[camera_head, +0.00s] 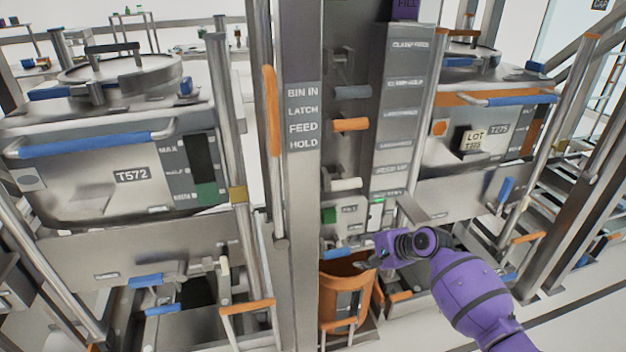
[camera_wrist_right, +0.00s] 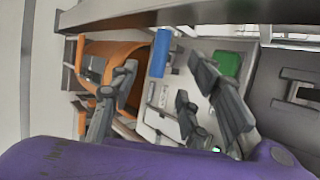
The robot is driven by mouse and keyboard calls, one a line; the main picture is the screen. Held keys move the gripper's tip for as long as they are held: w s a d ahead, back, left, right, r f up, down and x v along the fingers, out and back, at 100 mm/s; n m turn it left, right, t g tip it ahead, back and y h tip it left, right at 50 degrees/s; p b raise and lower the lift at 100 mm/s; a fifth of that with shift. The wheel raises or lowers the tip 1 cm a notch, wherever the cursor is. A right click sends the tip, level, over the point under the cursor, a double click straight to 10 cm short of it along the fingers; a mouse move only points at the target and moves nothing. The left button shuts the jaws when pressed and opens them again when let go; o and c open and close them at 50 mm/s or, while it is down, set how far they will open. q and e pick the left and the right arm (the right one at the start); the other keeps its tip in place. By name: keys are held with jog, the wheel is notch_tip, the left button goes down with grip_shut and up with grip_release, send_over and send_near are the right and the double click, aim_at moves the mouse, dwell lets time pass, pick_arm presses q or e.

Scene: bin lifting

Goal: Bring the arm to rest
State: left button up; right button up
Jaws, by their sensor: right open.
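My right arm (camera_head: 468,290) is purple and comes in from the lower right in the head view. Its gripper (camera_head: 372,260) points left, near the lower part of the central post and over the right rim of an orange bin (camera_head: 342,300). In the right wrist view the gripper's grey fingers (camera_wrist_right: 165,95) are spread apart with nothing between them. The orange bin (camera_wrist_right: 132,62) shows there behind the left finger. Whether the gripper touches anything cannot be told. My left gripper is in neither view.
A metal post labelled BIN IN, LATCH, FEED, HOLD (camera_head: 303,130) stands beside a panel with blue, orange and white levers (camera_head: 350,125). Steel bin T572 (camera_head: 95,170) is at left, bin T275 (camera_head: 490,135) at right. Pale floor (camera_head: 410,325) is open at lower right.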

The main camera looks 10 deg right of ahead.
pick_arm(q)
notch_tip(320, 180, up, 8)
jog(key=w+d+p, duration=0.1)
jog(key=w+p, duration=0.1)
jog(key=p, duration=0.6)
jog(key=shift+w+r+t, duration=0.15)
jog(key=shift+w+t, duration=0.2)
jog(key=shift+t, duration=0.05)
pick_arm(e)
jog(key=s+a+f+n+h, duration=0.1)
jog(key=s+n, duration=0.4)
jog(key=s, duration=1.1)
jog(key=s+a+f+n+h, duration=0.2)
jog(key=s+a+f+n, duration=0.1)
jog(key=s, duration=1.3)
jog(key=s+a+f+n+h, duration=0.1)
jog(key=s+n, duration=0.7)
jog(key=s, duration=0.8)
jog(key=a+f, duration=0.1)
jog(key=a, duration=0.1)
jog(key=shift+s+a+f+t+h, duration=0.15)
jog(key=shift+a+t+h, duration=0.15)
jog(key=shift+a+h, duration=0.1)
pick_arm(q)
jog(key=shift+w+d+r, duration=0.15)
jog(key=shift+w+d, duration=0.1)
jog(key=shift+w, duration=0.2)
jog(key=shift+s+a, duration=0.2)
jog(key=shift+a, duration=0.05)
